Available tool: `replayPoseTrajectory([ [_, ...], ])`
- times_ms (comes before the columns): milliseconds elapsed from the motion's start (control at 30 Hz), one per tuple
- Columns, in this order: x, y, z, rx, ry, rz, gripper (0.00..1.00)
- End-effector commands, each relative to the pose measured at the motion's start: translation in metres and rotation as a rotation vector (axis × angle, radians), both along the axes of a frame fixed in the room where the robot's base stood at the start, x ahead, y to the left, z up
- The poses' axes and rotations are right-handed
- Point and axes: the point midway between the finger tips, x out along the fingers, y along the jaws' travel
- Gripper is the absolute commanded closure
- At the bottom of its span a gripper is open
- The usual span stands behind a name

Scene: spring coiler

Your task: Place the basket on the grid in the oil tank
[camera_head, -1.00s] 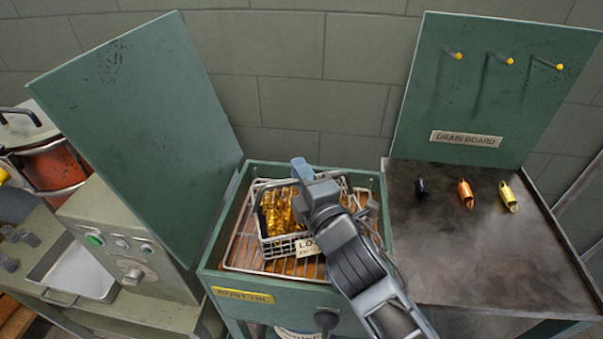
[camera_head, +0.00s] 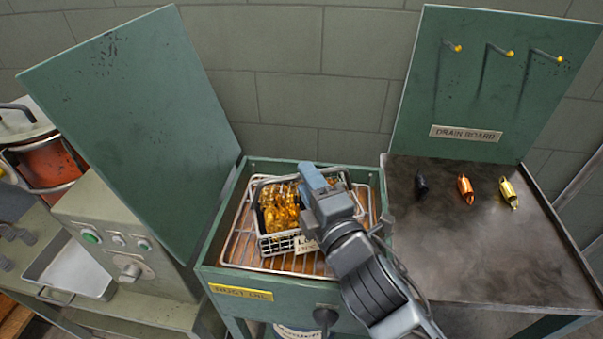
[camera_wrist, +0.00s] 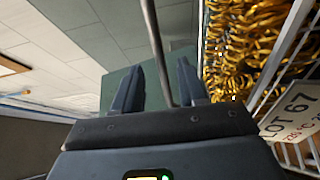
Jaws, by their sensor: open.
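The basket (camera_head: 278,245) is a wire basket full of golden coils with a white label. It rests on the wire grid (camera_head: 238,245) inside the green oil tank (camera_head: 262,291) and looks roughly level. Its coils and "LOT 67" label also show at the right of the wrist view (camera_wrist: 290,120). My gripper (camera_head: 307,172) is over the basket's right part and hides some of it. In the wrist view my gripper (camera_wrist: 158,85) is open, with a thin grey bar, apparently the basket's handle (camera_wrist: 156,45), running between the fingers, closer to the right one.
The tank's raised lid (camera_head: 135,110) stands at the left. The drain board (camera_head: 480,245) is to the right, with a black, an orange and a gold coil on it and hooks above. A control box (camera_head: 110,235) and metal tray (camera_head: 72,270) are at the left.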

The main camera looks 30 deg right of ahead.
Motion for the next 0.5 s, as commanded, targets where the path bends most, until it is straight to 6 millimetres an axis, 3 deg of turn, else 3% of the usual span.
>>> replayPoseTrajectory([
  [200, -0.044, 0.003, -0.003, -0.001, 0.001, -0.002, 0.58],
  [500, -0.073, 0.006, -0.001, 0.0, 0.0, -0.002, 0.58],
])
